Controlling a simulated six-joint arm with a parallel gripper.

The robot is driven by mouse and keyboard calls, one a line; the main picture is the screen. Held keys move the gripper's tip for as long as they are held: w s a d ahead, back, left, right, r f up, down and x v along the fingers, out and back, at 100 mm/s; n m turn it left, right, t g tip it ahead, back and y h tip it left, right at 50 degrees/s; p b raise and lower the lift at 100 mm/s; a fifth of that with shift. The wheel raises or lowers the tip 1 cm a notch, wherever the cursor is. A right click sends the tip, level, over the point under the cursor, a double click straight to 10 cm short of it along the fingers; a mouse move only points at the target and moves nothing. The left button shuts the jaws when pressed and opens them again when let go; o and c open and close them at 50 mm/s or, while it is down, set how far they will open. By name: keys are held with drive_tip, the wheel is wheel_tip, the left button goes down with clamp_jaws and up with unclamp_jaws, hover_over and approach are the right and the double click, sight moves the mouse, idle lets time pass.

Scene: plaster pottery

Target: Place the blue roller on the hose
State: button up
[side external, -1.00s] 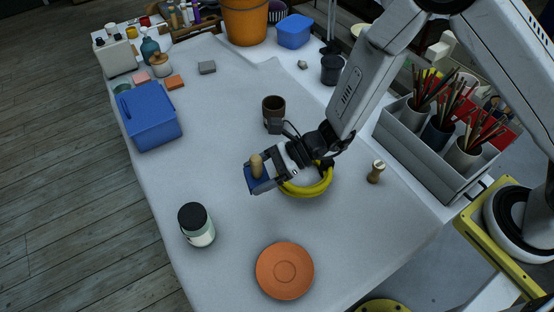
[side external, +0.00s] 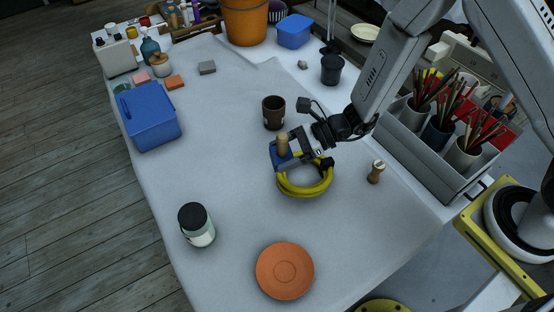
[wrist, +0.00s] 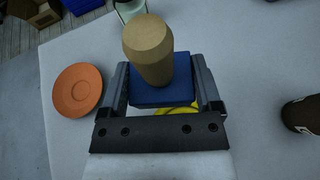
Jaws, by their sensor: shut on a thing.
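The blue roller (side external: 280,155) has a blue block-shaped part and a tan wooden handle that points up. My gripper (side external: 288,158) is shut on its blue part. The wrist view shows the roller (wrist: 163,92) between the two fingers (wrist: 163,88), with the handle toward the camera. The coiled yellow hose (side external: 305,191) lies on the white-covered table. The roller is over the back left part of the coil in the side view. Whether it touches the hose cannot be told. In the wrist view most of the hose (wrist: 178,111) is hidden behind the roller and gripper.
A dark brown cup (side external: 273,113) stands just behind the hose, and a small wooden-handled tool (side external: 376,172) stands to its right. An orange saucer (side external: 285,271) and a dark-lidded jar (side external: 196,225) are in front. A blue box (side external: 150,117) is at left. The table between them is clear.

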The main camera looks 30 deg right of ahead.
drive_tip(key=t, duration=0.1)
hover_over(308, 168)
drive_tip(key=shift+w+r+m, duration=0.2)
drive_tip(key=shift+r+m, duration=0.15)
drive_tip(key=shift+m, duration=0.05)
drive_tip(key=shift+f, duration=0.15)
drive_tip(key=shift+f, duration=2.1)
drive_tip(key=shift+f, duration=1.75)
drive_tip(key=shift+f, duration=0.4)
drive_tip(key=shift+s+f, duration=0.1)
drive_tip(key=shift+f, duration=0.1)
clamp_jaws()
drive_tip(key=shift+f, duration=0.15)
